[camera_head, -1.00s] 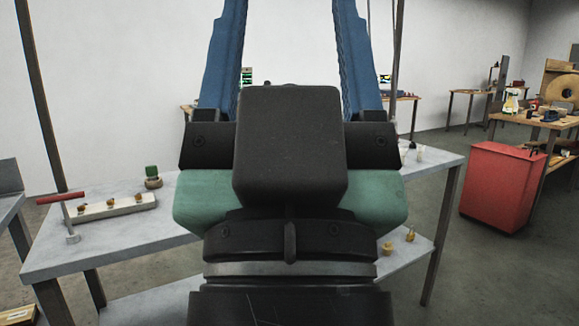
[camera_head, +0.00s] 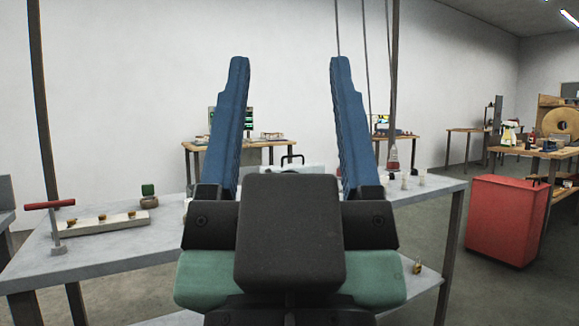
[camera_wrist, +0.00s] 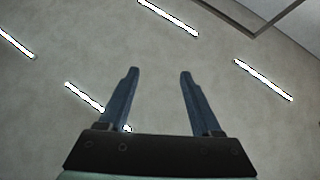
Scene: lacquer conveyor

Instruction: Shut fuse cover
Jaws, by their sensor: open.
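My gripper (camera_head: 285,62) is open and empty, its two blue fingers pointing upward in front of the grey table (camera_head: 110,245). It also shows open in the wrist view (camera_wrist: 158,75), against the ceiling. A pale box-like thing with a dark handle (camera_head: 291,168) stands behind my gripper, which hides most of it. I cannot tell whether it is the fuse cover. No fuse cover can be made out clearly in either view.
A pale strip with brass-coloured pieces (camera_head: 120,221), a red-handled T-shaped tool (camera_head: 55,228) and a small green-topped piece (camera_head: 148,195) are on the table's left. Small pale pieces (camera_head: 405,180) stand at its right. A red cabinet (camera_head: 508,220) stands right of the table.

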